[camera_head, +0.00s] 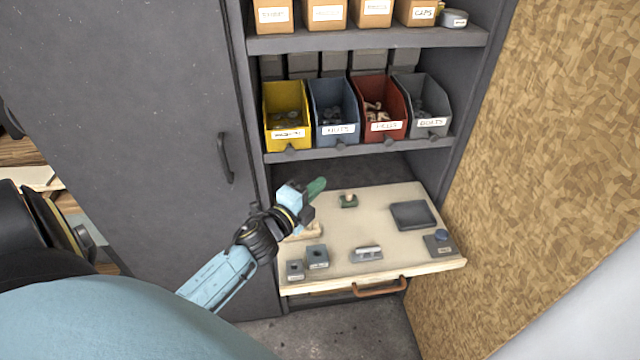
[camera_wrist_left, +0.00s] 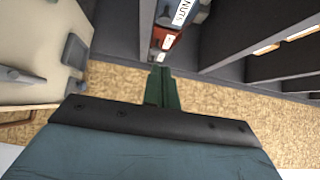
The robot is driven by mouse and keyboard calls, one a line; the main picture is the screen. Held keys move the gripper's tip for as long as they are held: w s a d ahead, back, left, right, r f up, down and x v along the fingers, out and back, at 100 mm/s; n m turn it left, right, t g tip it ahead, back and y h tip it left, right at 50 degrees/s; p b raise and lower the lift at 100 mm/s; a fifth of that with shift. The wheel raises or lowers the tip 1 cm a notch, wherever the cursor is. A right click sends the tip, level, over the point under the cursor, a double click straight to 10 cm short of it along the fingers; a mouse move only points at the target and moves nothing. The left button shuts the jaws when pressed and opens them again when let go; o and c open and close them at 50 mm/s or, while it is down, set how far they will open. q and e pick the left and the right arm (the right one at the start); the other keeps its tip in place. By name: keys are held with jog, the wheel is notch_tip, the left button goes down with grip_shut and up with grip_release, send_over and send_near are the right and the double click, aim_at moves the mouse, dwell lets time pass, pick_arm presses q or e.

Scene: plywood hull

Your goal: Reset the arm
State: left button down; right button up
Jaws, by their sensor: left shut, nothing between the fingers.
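My left gripper (camera_head: 316,187) is over the left back part of a pulled-out drawer board (camera_head: 320,262) in the head view. Its green fingers are together with nothing between them. In the left wrist view the shut fingers (camera_wrist_left: 160,82) point toward the shelf bins. My left arm comes in from the lower left. My right gripper is in neither view.
Yellow (camera_head: 287,112), blue, red and grey bins stand on the shelf above. A grey cabinet door (camera_head: 150,130) is left; a chipboard wall (camera_head: 540,150) is right.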

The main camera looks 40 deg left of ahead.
pick_arm(q)
jog(key=shift+s, duration=0.15)
jog(key=s+d+f+n+g, duration=0.2)
jog(key=s+d+n+g, duration=0.3)
jog(key=s, duration=0.3)
jog(key=s+d+f+n+g, duration=0.2)
jog(key=s+d+n+g, duration=0.25)
jog(key=s, duration=0.45)
jog(key=s+d+f+n+g, duration=0.2)
jog(key=s+d+n+g, duration=0.35)
jog(key=s, duration=0.25)
notch_tip(320, 180, down, 27)
jog(key=s+b, duration=0.1)
jog(key=b, duration=0.4)
jog(key=s+a+f+g+b, duration=0.1)
jog(key=s+a+f+b, duration=0.1)
jog(key=s+f, duration=0.6)
jog(key=s+a+f+g+b, duration=0.1)
jog(key=s+f+b, duration=0.1)
jog(key=s+f, duration=0.7)
notch_tip(320, 180, down, 4)
jog(key=shift+s+a+f+h, duration=0.15)
jog(key=shift+a+f+h, duration=0.15)
jog(key=shift+a, duration=0.1)
